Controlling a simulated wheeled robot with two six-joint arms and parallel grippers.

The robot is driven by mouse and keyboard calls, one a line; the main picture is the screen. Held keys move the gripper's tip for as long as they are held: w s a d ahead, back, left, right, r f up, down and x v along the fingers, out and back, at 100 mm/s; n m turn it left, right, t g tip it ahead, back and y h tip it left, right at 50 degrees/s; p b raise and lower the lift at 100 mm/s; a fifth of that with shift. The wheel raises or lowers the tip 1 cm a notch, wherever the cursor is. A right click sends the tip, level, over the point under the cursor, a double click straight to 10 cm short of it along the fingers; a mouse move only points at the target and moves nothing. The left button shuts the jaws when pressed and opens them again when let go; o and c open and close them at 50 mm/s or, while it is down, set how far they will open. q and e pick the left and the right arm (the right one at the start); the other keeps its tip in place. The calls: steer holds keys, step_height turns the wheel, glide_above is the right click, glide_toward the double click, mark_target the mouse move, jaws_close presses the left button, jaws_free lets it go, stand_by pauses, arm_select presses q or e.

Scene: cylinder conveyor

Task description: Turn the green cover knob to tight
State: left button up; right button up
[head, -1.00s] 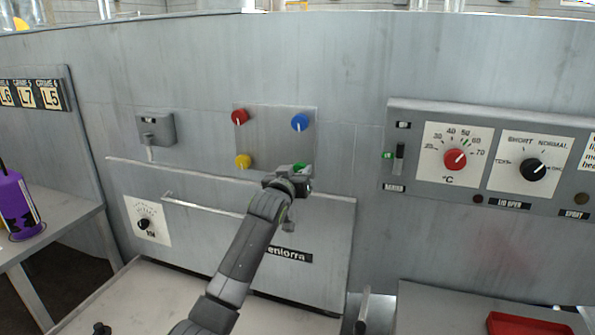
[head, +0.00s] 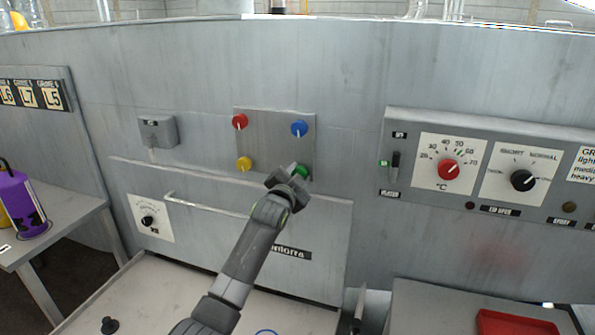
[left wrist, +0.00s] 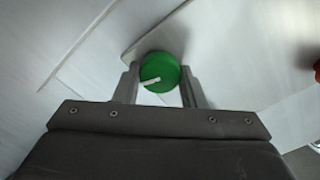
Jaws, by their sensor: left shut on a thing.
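The green cover knob (head: 300,171) is at the lower right of a square metal plate on the grey wall, partly hidden by my left gripper (head: 287,177). In the left wrist view the green knob (left wrist: 160,71) sits between the two fingers of my left gripper (left wrist: 160,84), one on each side, and the gripper is shut on it. The knob's white pointer line lies nearly level there, tilted slightly up to the right. My right gripper is not in view.
Red (head: 239,121), blue (head: 299,128) and yellow (head: 244,163) knobs share the metal plate (head: 270,142). A long handle (head: 205,204) juts from the cover below. A control panel (head: 400,125) with dials is on the right. A red tray (head: 515,323) lies at lower right.

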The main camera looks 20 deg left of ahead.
arm_select(q)
steer(key=shift+f+m+p, duration=0.1)
steer(key=shift+m+p, duration=4.7)
steer(key=shift+m, duration=2.1)
steer(key=shift+f, duration=0.1)
steer(key=o, duration=1)
steer(key=shift+s, duration=0.15)
